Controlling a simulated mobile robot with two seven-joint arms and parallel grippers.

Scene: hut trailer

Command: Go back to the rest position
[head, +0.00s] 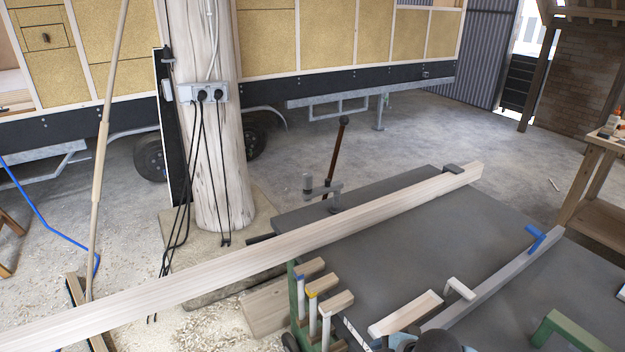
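Neither of my grippers can be made out in the head view. A long pale wooden beam (255,258) lies across the grey worktable (480,235) and runs far out past its left edge to the lower left corner. A grey clamp (322,189) with an upright wooden handle (336,150) stands at the table's back left edge. A dark rounded part (437,341) shows at the bottom edge, cut off, and I cannot tell what it is.
A wooden post (206,120) with sockets and hanging cables stands behind the beam. A trailer (270,45) fills the back. A grey bar (505,275) with a blue clamp handle (537,238) lies on the table's right. A wooden bench (600,185) stands far right. Open floor lies behind the table.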

